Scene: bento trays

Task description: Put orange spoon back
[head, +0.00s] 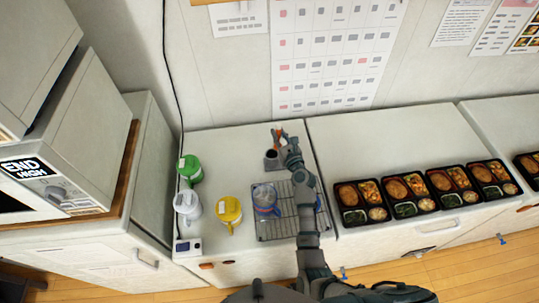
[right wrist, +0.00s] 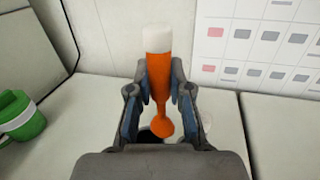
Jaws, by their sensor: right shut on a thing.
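The orange spoon (right wrist: 159,80) is upright between the fingers of my right gripper (right wrist: 160,105) in the right wrist view. Its pale end is at the top and its rounded orange end points down. In the head view the spoon (head: 277,138) is small, beside my right gripper (head: 284,143). A dark-mouthed holder (head: 272,158) stands just below it at the back of the counter. In the right wrist view the holder's dark opening (right wrist: 149,136) is mostly hidden behind the gripper. My left gripper is not in view.
A wire rack (head: 268,237) holds a blue-and-clear container (head: 265,198). Left of it stand yellow (head: 230,212), white (head: 188,206) and green (head: 190,168) containers. Several bento trays (head: 407,213) line the right counter. A microwave (head: 40,185) is at the left.

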